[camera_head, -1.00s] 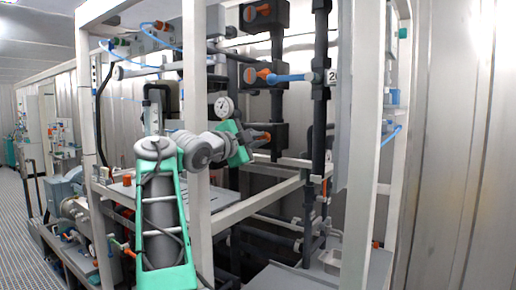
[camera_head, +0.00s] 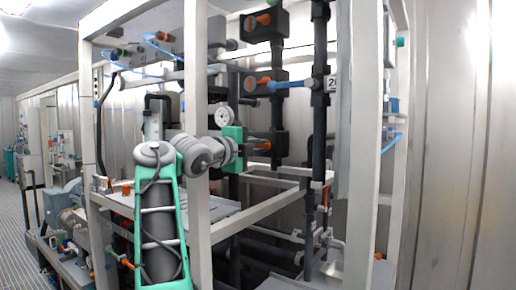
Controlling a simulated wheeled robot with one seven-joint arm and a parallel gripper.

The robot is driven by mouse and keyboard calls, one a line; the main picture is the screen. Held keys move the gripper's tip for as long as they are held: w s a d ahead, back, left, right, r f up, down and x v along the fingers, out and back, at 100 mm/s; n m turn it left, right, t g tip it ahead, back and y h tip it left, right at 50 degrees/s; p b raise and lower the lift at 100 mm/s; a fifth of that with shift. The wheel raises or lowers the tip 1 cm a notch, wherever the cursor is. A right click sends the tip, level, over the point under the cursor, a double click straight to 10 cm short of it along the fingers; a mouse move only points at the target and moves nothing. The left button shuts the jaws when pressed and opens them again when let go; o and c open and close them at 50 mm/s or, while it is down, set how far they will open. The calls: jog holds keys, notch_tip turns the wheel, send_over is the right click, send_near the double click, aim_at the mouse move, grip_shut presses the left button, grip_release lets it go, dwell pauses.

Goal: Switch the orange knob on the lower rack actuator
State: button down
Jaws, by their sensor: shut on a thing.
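The lower rack actuator (camera_head: 279,143) is a dark box on a vertical pipe right of the near white post. Its orange knob (camera_head: 264,146) shows at its left front. My gripper (camera_head: 253,146) reaches in from the left, its green-and-grey wrist upright beside the actuator. The fingers are shut on the orange knob; the fingertips are small and dark, so their exact hold is hard to see.
Two similar actuators stand above, a middle one (camera_head: 262,82) and a top one (camera_head: 263,22), each with an orange knob. A blue-handled valve (camera_head: 292,85) is right of the middle one. A white frame post (camera_head: 197,120) stands close to my arm.

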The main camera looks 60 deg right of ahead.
jog(key=c, duration=1.5)
grip_release()
jog(key=a, duration=0.2)
jog(key=a+b, duration=0.1)
jog(key=a, duration=0.2)
jog(key=w+a, duration=0.1)
jog(key=a, duration=0.1)
jog(key=shift+w+a+b, duration=0.1)
jog(key=shift+a+b, duration=0.25)
